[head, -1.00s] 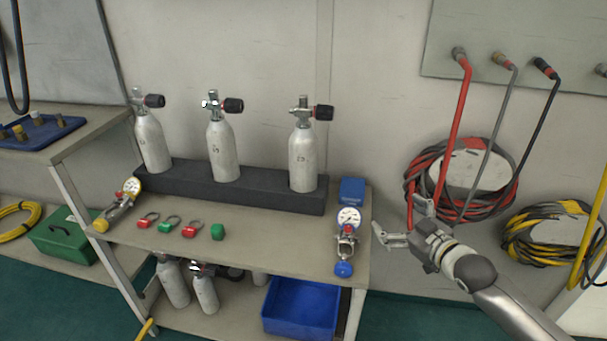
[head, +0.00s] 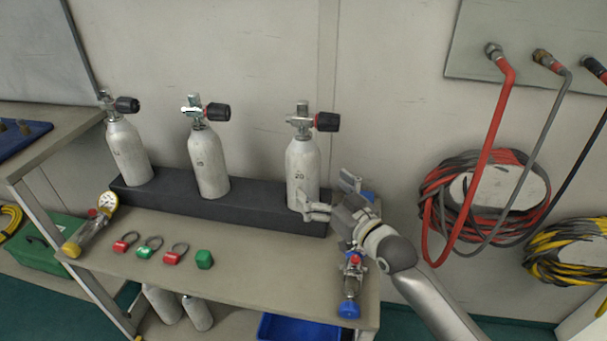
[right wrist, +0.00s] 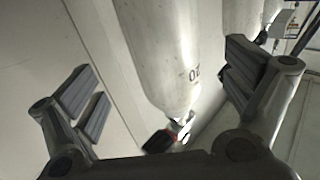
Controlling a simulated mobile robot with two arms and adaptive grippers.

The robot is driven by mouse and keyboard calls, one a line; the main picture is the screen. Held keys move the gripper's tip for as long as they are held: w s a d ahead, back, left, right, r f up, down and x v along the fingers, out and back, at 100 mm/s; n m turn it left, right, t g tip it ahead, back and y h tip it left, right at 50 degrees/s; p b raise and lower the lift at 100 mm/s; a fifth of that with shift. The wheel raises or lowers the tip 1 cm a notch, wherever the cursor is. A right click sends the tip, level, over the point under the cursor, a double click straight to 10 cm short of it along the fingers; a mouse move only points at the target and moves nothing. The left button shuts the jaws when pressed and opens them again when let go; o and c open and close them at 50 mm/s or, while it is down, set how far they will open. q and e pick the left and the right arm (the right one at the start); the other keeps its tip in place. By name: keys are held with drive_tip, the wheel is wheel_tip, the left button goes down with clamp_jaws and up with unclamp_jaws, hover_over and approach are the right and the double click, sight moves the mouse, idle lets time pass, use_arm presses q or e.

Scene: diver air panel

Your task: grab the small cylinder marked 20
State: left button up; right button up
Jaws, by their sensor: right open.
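The small grey-white cylinder marked 20 (head: 302,168) stands upright in the right end of the dark rack (head: 222,205), with a valve and a black knob on top. My right gripper (head: 328,198) is open at the cylinder's lower right side in the head view. In the right wrist view the same cylinder (right wrist: 160,50) shows between the two open fingers of the gripper (right wrist: 165,95), with its mark partly readable. The fingers appear apart from it. Two similar cylinders, a middle one (head: 208,165) and a left one (head: 127,152), stand in the same rack. My left gripper is not in view.
Red and green tags (head: 150,248) and a yellow-capped gauge (head: 92,230) lie in front of the rack. Coiled hoses (head: 485,200) hang at the right.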

sight(313, 184)
drive_tip(key=shift+a+x, duration=0.25)
drive_tip(key=shift+x, duration=0.95)
drive_tip(key=x, duration=0.2)
drive_tip(key=b+x, duration=0.1)
drive_tip(key=shift+a+f, duration=0.15)
drive_tip(key=shift+f, duration=0.1)
drive_tip(key=shift+w+a, duration=0.3)
drive_tip(key=shift+w, duration=0.15)
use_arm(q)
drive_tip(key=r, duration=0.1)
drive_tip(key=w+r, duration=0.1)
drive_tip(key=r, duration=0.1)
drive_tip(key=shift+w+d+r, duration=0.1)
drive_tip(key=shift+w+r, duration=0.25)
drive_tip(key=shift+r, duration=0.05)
use_arm(e)
drive_tip(key=shift+c, duration=0.3)
drive_tip(key=c, duration=1.9)
drive_tip(key=shift+w+r, duration=0.1)
drive_tip(key=shift+r, duration=0.25)
clamp_jaws()
drive_tip(key=shift+r, duration=0.1)
